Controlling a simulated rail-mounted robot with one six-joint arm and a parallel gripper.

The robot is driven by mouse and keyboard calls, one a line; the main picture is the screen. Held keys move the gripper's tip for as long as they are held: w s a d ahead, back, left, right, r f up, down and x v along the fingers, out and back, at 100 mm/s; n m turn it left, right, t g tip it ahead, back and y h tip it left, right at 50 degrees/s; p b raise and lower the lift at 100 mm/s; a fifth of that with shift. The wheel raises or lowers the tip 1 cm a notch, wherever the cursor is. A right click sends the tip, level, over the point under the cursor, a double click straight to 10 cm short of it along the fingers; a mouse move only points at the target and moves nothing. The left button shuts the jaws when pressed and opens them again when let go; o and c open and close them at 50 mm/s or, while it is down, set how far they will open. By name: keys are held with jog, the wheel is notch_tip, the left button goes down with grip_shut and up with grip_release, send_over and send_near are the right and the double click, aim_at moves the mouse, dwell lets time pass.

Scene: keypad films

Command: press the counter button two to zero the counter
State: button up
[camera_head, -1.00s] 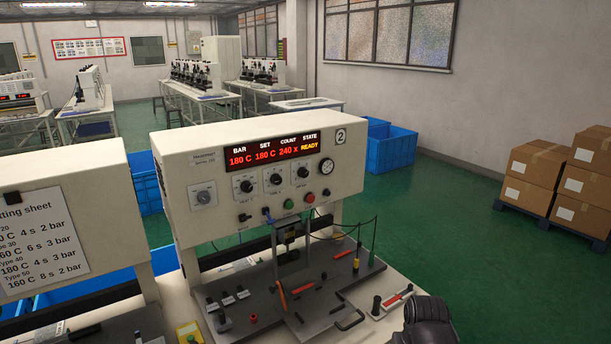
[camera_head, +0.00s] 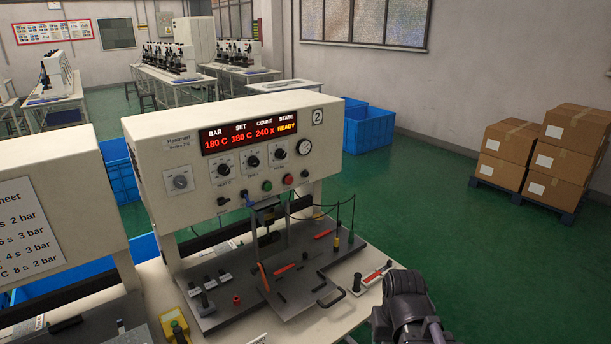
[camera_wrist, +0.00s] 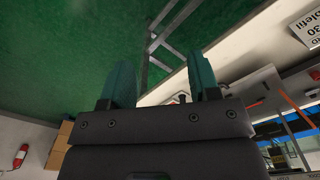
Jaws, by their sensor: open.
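The machine marked 2 (camera_head: 230,165) is a cream cabinet in the middle of the head view. Its red display (camera_head: 249,132) reads BAR 180 C, SET 180 C, COUNT 240 x, STATE READY. Below are dials, a green button (camera_head: 267,186), a red button (camera_head: 288,178) and small dark controls (camera_head: 223,201); I cannot read which is the counter button. My arm shows dark at the lower right of the head view, apart from the panel; its fingertips cannot be made out there. In the wrist view my gripper (camera_wrist: 163,82) has two teal fingers apart, with nothing held between them.
A worktop (camera_head: 345,312) in front of the cabinet carries a grey press plate, levers, cables and a handle. Another cabinet (camera_head: 50,190) with a setting sheet stands at left. Blue crates (camera_head: 368,128) and stacked cartons (camera_head: 555,150) stand behind, with open green floor between.

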grip_shut()
dwell(0.4)
dwell(1.2)
